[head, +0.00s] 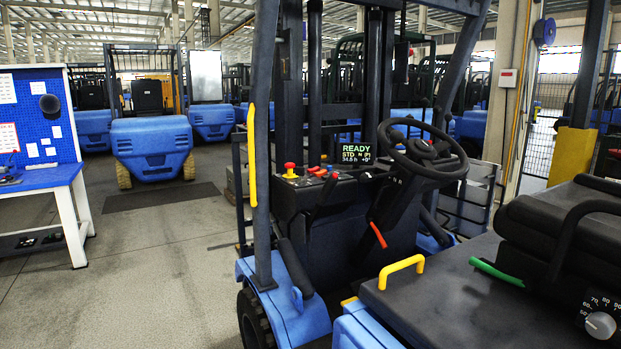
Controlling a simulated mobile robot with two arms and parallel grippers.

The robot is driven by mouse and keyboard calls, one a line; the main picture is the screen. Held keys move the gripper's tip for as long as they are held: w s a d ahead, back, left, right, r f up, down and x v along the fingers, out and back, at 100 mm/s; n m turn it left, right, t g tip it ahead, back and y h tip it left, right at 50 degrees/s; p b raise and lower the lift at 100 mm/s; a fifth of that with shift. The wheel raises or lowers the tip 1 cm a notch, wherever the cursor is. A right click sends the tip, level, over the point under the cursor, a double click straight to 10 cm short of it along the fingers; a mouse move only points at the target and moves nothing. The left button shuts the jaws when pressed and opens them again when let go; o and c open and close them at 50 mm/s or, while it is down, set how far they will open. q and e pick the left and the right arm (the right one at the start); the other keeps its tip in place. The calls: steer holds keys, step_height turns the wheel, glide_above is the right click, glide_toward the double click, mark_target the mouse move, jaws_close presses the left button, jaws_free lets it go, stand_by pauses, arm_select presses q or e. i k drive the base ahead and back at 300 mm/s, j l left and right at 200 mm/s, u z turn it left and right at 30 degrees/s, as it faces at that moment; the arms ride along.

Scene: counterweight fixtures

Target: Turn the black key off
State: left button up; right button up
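A blue and black forklift stands in front of me, with its dark dashboard (300,195) facing me. I cannot make out the black key on it; it is hidden or too small to tell. A small lit display (356,149) on the dashboard reads READY, STD and N, with 34.8 h below. A black steering wheel (424,150) is to the right of the display. Neither of my grippers is in view.
A yellow handle (400,270) rises from the black cover near me. A green lever (496,272) and a grey dial (600,325) are by the seat at right. A blue workbench (45,178) stands at left. The floor (150,260) between bench and forklift is clear.

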mark_target(300, 172)
steer(key=i+j+z, duration=0.1)
steer(key=z, duration=0.25)
steer(key=i+j+z, duration=0.1)
steer(key=j+z, duration=0.4)
steer(key=z, duration=0.15)
steer(key=i, duration=0.05)
